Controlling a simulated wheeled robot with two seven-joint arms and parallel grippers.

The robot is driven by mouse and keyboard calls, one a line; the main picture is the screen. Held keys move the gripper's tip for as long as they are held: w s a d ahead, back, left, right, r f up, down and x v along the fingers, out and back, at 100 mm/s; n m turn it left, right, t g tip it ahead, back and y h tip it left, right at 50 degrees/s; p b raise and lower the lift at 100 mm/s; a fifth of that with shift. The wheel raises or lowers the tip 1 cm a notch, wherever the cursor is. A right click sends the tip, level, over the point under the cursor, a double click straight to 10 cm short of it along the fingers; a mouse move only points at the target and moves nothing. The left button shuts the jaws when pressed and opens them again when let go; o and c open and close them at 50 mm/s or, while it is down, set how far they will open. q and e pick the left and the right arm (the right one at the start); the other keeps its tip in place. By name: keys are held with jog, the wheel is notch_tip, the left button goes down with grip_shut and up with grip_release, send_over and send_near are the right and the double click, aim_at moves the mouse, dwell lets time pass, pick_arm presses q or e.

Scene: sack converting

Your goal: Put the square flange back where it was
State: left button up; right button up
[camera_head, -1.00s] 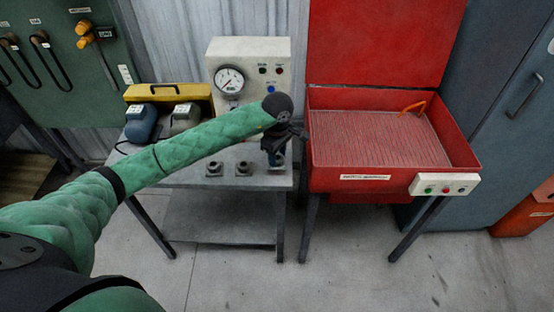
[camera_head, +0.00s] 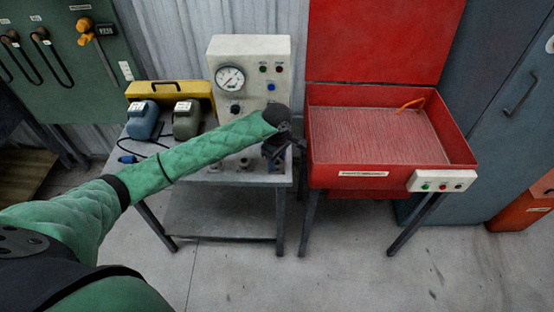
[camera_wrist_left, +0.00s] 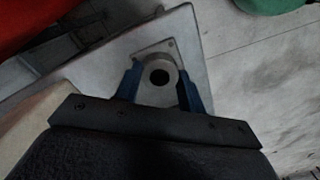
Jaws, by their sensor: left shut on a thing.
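My left gripper (camera_head: 276,158) is over the front right corner of the grey table (camera_head: 215,215). In the left wrist view my left gripper (camera_wrist_left: 160,80) has its blue fingers shut on the square flange (camera_wrist_left: 160,96), a grey square plate with a round boss and a dark hole. The table's pale top lies beneath it; I cannot tell whether the flange touches it. In the head view my wrist mostly hides the held flange. Two similar grey fittings, one at left (camera_head: 214,167) and one in the middle (camera_head: 245,164), stand along the table's front edge, partly behind my arm. My right gripper is out of view.
A white gauge box (camera_head: 250,62) stands at the table's back. Blue (camera_head: 141,124) and grey (camera_head: 187,122) units and a yellow case (camera_head: 150,89) are at left. A red open-lidded bin (camera_head: 385,165) stands close to my gripper's right.

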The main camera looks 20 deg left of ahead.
aim_at(277, 162)
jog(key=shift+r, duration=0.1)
pick_arm(q)
jog(key=o, duration=1.3)
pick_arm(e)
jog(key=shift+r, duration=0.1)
pick_arm(q)
jog(key=shift+r, duration=0.1)
jog(key=shift+r, duration=0.3)
jog(key=shift+r+b, duration=2.5)
jog(key=shift+r, duration=3.2)
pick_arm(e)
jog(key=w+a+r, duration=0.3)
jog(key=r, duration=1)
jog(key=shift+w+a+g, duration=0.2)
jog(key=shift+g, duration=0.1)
